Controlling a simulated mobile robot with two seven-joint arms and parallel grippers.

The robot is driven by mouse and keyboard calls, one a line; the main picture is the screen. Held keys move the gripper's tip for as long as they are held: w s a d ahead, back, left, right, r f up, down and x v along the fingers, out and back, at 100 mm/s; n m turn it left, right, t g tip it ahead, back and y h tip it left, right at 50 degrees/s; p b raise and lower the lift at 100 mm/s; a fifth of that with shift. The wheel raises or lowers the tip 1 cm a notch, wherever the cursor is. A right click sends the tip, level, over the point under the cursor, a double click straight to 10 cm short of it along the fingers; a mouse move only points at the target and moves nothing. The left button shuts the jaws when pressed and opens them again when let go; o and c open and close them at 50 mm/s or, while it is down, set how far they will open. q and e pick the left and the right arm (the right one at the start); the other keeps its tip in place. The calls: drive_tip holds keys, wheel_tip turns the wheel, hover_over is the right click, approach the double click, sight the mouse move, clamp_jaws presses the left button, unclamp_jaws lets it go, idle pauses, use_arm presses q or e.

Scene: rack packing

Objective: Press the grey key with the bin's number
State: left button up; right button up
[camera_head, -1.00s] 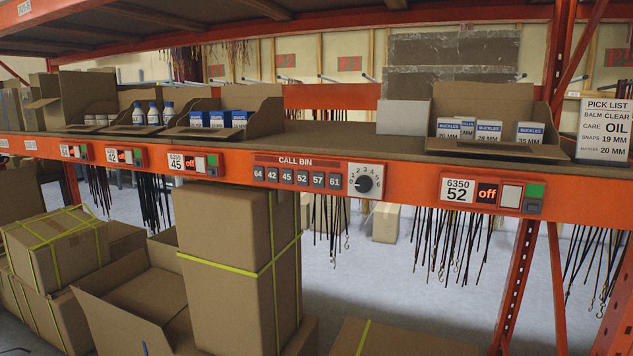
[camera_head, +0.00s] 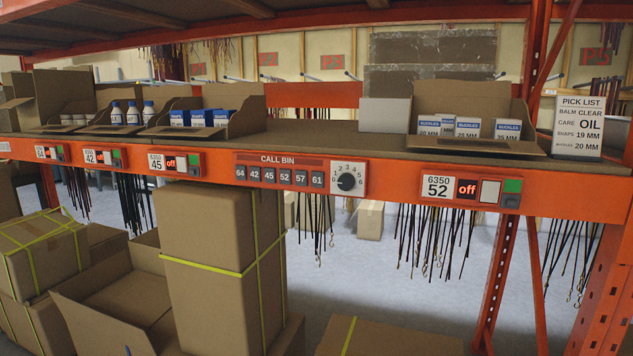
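The call bin panel (camera_head: 277,158) sits on the orange shelf beam. Its row of grey keys reads 64 (camera_head: 240,172), 42 (camera_head: 254,174), 45 (camera_head: 269,175), 52 (camera_head: 285,177), 57 (camera_head: 301,178) and 61 (camera_head: 317,180). A black dial (camera_head: 347,182) marked 0 to 6 is at its right end. Bin modules on the beam read 64 (camera_head: 45,153), 42 (camera_head: 97,157), 45 (camera_head: 169,162) and 52 (camera_head: 466,189); the readable displays show "off". Neither of my grippers is in view.
A pick list card (camera_head: 579,127) stands at the shelf's right: balm clear, care oil, snaps 19 mm, buckles 20 mm. Open cartons hold buckles boxes (camera_head: 467,130), snaps boxes (camera_head: 198,118) and bottles (camera_head: 132,113). Tall cardboard boxes (camera_head: 207,240) stand in front, below the beam.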

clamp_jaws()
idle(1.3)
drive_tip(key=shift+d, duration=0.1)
